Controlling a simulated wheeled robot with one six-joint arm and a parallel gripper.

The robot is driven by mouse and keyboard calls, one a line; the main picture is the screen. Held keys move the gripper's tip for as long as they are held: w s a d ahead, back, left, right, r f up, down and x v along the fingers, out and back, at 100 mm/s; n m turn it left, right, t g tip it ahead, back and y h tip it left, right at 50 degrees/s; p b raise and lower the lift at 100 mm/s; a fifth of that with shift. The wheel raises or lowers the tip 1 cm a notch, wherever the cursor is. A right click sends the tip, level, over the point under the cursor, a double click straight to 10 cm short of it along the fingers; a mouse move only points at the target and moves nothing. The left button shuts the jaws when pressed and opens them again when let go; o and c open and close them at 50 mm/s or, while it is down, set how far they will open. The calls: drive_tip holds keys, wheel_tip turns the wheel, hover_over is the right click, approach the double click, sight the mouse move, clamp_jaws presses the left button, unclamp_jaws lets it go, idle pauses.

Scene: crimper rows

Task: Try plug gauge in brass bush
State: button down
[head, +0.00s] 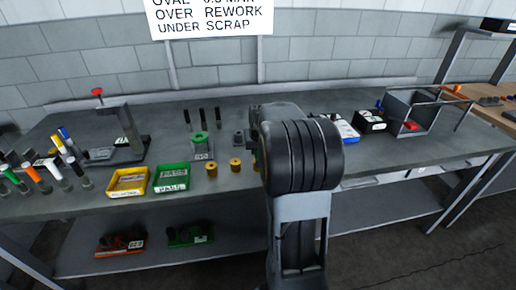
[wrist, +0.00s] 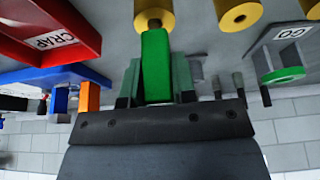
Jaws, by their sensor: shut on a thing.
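In the wrist view my gripper (wrist: 156,85) is shut on the green handle of a plug gauge (wrist: 156,65). The gauge's far end, a short dark metal piece, meets the near edge of a brass bush (wrist: 141,8). I cannot tell whether it is inside the bush or only in front of it. Two more brass bushes show in the wrist view, one in the middle (wrist: 238,14) and one at the right edge. In the head view two brass bushes (head: 211,169) (head: 235,165) stand on the bench; my arm hides my gripper and the gauge.
A stand with a green ring (head: 200,137) and GO label (wrist: 291,33) is behind the bushes. Yellow (head: 128,181) and green (head: 171,177) trays sit left. A red bin (wrist: 85,30) shows in the wrist view. Several handled tools (head: 62,160) stand far left.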

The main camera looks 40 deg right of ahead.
drive_tip(key=shift+r, duration=0.25)
idle(0.5)
drive_tip(key=shift+r+p, duration=2.65)
drive_tip(key=shift+r, duration=0.75)
